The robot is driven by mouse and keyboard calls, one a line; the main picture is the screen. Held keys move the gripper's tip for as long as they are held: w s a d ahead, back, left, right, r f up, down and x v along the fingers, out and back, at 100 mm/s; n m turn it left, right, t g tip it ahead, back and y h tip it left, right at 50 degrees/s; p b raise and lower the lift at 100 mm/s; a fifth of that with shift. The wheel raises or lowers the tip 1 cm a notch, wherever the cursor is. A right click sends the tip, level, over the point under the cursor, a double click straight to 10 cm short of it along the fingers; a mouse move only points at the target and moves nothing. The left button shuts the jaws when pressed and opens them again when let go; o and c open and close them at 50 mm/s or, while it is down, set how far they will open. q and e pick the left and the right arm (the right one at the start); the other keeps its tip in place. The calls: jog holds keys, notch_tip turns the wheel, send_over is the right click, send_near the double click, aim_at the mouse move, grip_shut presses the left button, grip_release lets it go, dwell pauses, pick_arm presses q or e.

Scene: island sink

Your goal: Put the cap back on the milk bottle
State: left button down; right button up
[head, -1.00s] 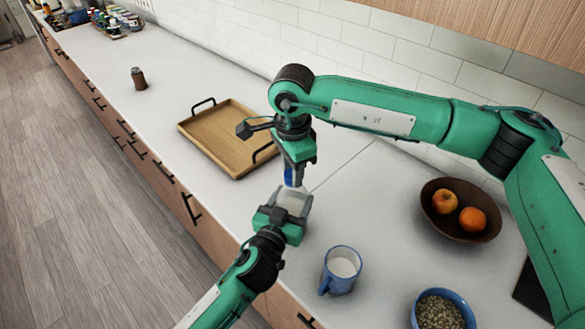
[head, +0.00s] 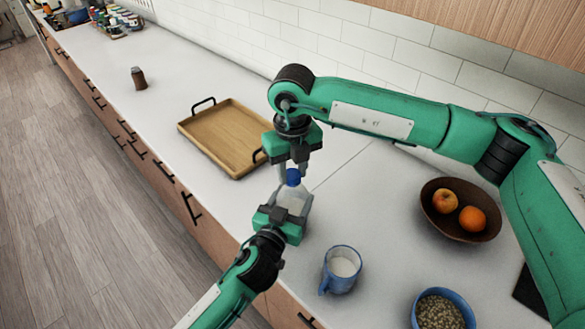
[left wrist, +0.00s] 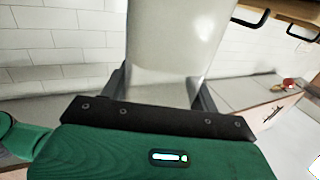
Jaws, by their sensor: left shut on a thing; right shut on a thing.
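The milk bottle (head: 294,197) is whitish and stands upright in the head view. My left gripper (head: 279,222) is shut on its lower part. In the left wrist view the pale bottle (left wrist: 178,40) fills the space between the fingers; its top is out of frame. The blue cap (head: 293,177) is at the bottle's mouth. My right gripper (head: 292,167) points down from above, with its fingertips shut on the cap. The cap looks in contact with the bottle top; whether it is seated cannot be told.
A wooden tray (head: 192,125) with black handles lies behind to the left. A blue mug (head: 338,283) of milk, a blue bowl (head: 415,318) and a brown fruit bowl (head: 432,218) are to the right. A small brown jar (head: 138,78) stands far left.

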jog(key=shift+m, duration=0.7)
jog(key=o, duration=1.1)
jog(key=shift+c, duration=0.2)
jog(key=shift+r, duration=0.1)
jog(key=shift+r, duration=2.2)
jog(key=shift+c, duration=0.3)
